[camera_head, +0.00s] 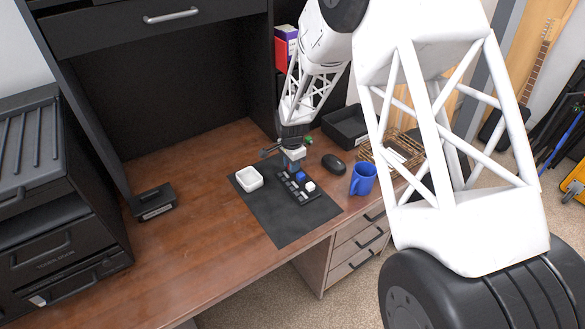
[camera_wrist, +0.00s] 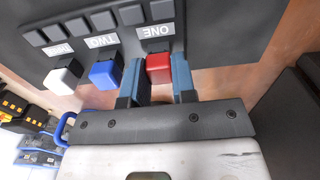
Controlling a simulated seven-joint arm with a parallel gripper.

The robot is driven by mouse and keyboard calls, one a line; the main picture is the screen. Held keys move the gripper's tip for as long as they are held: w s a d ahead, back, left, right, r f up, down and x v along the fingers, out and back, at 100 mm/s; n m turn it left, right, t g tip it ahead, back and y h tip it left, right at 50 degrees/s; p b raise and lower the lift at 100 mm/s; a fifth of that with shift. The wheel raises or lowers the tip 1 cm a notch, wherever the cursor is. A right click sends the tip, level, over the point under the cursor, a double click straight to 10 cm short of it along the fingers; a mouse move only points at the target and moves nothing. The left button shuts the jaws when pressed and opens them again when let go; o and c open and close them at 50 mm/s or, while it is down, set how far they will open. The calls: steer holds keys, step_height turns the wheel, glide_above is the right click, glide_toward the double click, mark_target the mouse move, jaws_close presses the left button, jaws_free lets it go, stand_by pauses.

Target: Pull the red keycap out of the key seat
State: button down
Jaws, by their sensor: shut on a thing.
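The red keycap (camera_wrist: 159,68) sits at the "ONE" seat of the dark key base in the wrist view. My gripper (camera_wrist: 160,80) has its two blue-padded fingers on either side of the red keycap, shut on it. The key base (camera_wrist: 100,16) also shows in the head view (camera_head: 318,197), on the dark mat. A blue keycap (camera_wrist: 104,73) is at the "TWO" label and a white keycap (camera_wrist: 62,80) is beside it. In the head view my gripper (camera_head: 293,164) points down at the base's far end and mostly hides the red keycap.
A white square dish (camera_head: 249,179) stands on the dark mat (camera_head: 275,224) left of the key base. The left desk surface is mostly clear.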

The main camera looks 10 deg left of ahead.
steer(key=shift+r, duration=0.75)
stand_by(0.6)
steer(key=shift+r, duration=1.3)
